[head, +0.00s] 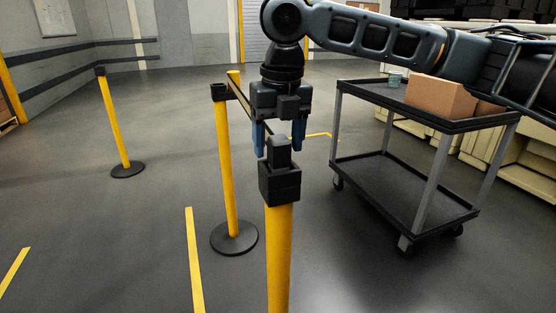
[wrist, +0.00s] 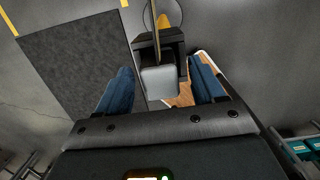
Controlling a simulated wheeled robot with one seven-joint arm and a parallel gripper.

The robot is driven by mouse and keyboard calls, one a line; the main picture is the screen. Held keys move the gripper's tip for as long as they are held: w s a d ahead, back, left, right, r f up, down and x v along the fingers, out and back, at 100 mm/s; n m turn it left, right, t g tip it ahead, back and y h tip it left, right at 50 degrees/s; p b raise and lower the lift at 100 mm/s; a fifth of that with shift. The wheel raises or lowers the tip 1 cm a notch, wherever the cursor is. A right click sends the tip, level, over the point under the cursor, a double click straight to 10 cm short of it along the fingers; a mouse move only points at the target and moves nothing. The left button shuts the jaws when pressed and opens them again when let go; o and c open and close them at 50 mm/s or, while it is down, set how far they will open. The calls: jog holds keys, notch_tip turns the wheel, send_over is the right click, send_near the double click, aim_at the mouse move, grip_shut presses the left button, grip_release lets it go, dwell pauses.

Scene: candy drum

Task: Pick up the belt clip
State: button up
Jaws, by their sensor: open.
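The belt clip (head: 279,152) is a small grey block at the top of the near yellow post's black head (head: 280,184). In the wrist view the clip (wrist: 160,83) shows as a light grey block between my fingers. My gripper (head: 278,143) points down over it, open, with one blue finger on each side. In the wrist view my gripper (wrist: 163,68) has a gap between the clip and each finger. A dark belt (head: 250,107) runs from the clip back toward a second yellow post (head: 227,165).
A black two-shelf cart (head: 400,195) stands to the right, with a cardboard box (head: 441,97) and a small greenish cup (head: 395,79) on top. Another yellow post (head: 115,125) stands far left. Open grey floor lies between the left posts.

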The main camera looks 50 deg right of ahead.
jog(key=shift+w+f, duration=0.1)
jog(key=shift+f, duration=0.75)
jog(key=c, duration=1.1)
